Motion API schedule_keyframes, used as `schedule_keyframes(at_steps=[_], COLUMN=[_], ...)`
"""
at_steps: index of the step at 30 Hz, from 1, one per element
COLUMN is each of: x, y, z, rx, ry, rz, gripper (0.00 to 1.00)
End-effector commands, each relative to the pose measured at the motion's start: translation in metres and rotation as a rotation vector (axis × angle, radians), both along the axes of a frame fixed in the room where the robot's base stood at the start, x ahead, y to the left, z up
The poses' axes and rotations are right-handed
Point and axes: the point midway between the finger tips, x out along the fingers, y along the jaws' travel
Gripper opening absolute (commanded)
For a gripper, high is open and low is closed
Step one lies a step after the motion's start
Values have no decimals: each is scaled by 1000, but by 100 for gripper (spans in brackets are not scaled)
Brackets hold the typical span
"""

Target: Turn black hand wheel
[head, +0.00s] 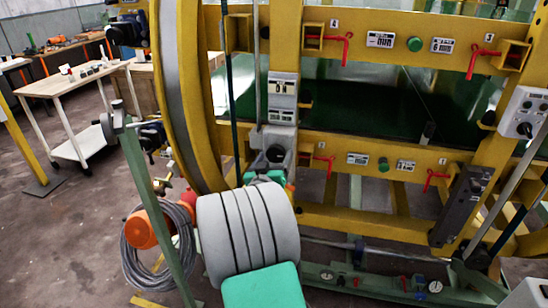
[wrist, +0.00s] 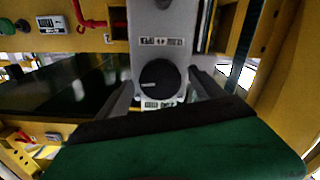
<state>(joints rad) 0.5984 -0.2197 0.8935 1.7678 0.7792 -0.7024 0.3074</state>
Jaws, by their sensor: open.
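The black hand wheel (wrist: 162,75) is a round dark knob on a grey housing (wrist: 163,30), with small labels above and below it. In the wrist view it appears between the two grey fingers of my open gripper (wrist: 162,86), with a narrow gap at each side. I cannot tell whether the fingertips reach around it in depth. In the head view the wheel (head: 275,153) shows dark on the grey housing (head: 272,138), just above my arm.
A yellow frame (head: 390,142) with red levers (head: 345,45) and green buttons (head: 415,44) surrounds the housing. A large yellow ring (head: 170,100) stands to its left. A coiled grey cable (head: 155,255) hangs at lower left. Open floor (head: 60,235) lies further left by a table (head: 75,82).

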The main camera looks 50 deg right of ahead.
Motion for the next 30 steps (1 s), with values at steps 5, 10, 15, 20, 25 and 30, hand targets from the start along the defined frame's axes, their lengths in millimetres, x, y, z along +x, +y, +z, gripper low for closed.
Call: schedule_keyframes(at_steps=[5, 10, 15, 20, 25, 30], x=[0, 0, 0, 0, 0, 0], y=[0, 1, 1, 1, 1, 1], z=[0, 0, 0, 0, 0, -1], rx=[0, 0, 0, 0, 2, 1], ry=[0, 0, 0, 0, 0, -2], rz=[1, 1, 1, 1, 1, 1], gripper=[76, 62, 48, 35, 21, 15])
